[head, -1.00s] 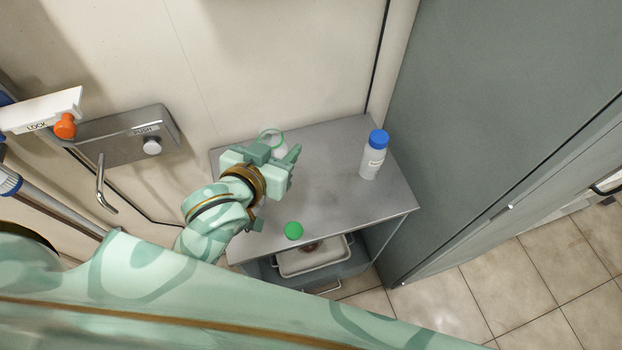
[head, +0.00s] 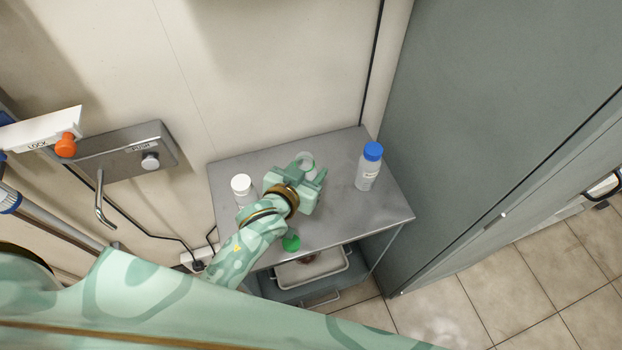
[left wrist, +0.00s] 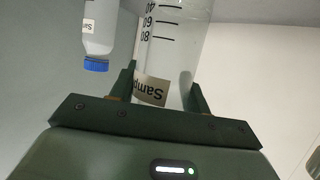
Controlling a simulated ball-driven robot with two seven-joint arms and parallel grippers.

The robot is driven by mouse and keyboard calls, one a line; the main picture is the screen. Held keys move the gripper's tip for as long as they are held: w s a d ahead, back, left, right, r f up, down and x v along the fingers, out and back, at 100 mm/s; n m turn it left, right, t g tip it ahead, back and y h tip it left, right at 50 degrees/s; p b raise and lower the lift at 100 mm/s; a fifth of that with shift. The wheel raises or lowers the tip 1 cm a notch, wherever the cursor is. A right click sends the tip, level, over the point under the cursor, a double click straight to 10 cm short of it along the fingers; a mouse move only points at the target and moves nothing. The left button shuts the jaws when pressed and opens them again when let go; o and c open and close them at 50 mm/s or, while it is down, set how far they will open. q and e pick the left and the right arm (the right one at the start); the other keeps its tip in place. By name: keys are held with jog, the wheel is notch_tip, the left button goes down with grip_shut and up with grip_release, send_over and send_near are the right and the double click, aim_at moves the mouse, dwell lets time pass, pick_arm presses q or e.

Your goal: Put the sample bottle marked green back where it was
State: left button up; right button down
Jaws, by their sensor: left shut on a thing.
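My left gripper (head: 312,178) is shut around a clear vessel (head: 307,158) with an open round rim, over the back middle of the metal cabinet top (head: 345,218). In the left wrist view this vessel (left wrist: 182,45) sits between the fingers, with black graduation marks and a label starting "Samp". I cannot tell whether its base touches the top. A round green cap-like thing (head: 291,243) shows near the front edge, partly behind my left arm. My right gripper is not in view.
A blue-capped labelled bottle (head: 368,170) stands right of my gripper; it also shows in the left wrist view (left wrist: 97,30). A white-capped bottle (head: 242,188) stands at the left. A tray (head: 312,270) sits below the top.

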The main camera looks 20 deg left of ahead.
pick_arm(q)
jog(key=shift+w+f, duration=0.5)
jog(key=shift+w+d+f+b, duration=0.15)
jog(key=shift+f+b, duration=0.35)
jog(key=shift+f, duration=0.45)
jog(key=shift+w+a+f+b, duration=0.15)
jog(key=shift+f+b, duration=0.3)
jog(key=shift+f, duration=0.45)
jog(key=shift+d, duration=0.1)
jog(key=shift+f, duration=0.2)
jog(key=o, duration=1.1)
jog(key=shift+c, duration=0.2)
jog(key=shift+r, duration=0.25)
jog(key=p+v, duration=0.2)
jog(key=v, duration=1)
jog(key=shift+p, duration=0.4)
